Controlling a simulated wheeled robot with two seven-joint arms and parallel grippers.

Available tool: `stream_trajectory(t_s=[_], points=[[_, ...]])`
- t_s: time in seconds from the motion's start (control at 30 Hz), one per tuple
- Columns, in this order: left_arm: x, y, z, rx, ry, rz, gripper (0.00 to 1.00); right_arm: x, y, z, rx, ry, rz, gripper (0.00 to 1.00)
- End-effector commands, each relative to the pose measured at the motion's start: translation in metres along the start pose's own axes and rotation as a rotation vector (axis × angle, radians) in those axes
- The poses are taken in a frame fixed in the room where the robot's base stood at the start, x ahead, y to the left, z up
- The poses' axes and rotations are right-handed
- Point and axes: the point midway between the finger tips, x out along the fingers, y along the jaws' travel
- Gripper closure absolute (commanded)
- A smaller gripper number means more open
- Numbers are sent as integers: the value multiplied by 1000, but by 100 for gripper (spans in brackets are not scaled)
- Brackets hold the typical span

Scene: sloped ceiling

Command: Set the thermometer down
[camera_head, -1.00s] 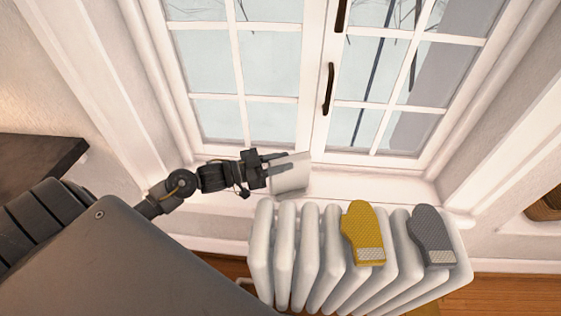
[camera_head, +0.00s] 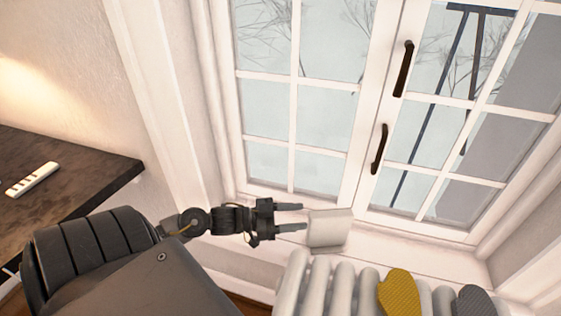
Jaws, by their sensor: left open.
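The thermometer appears to be the pale, off-white block (camera_head: 330,228) standing on the window sill (camera_head: 390,255), just behind the radiator. Its face has no readable markings from here. My left gripper (camera_head: 291,217) is to the left of it with both fingers spread and pointing right. The fingertips end just short of the block's left edge, with nothing visible between them. My right gripper is not in view.
A white radiator (camera_head: 318,285) stands in front of the sill, with a yellow mitten (camera_head: 399,295) and a grey mitten (camera_head: 476,302) on it. The window (camera_head: 305,110) with dark handles rises behind. A dark tabletop (camera_head: 80,185) at left holds a white remote (camera_head: 33,179).

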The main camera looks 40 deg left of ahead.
Motion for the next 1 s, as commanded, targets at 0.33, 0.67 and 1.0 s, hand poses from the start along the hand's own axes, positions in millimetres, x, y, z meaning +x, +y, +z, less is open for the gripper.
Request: stream_trajectory(t_s=[0.33, 0.67, 1.0], points=[[-44, 0, 0, 0, 1, 1, 49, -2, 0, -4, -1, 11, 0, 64], [-27, 5, -3, 42, -13, 81, 45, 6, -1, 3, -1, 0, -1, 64], [-9, 18, 16, 59, -45, 109, 45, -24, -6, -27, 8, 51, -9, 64]])
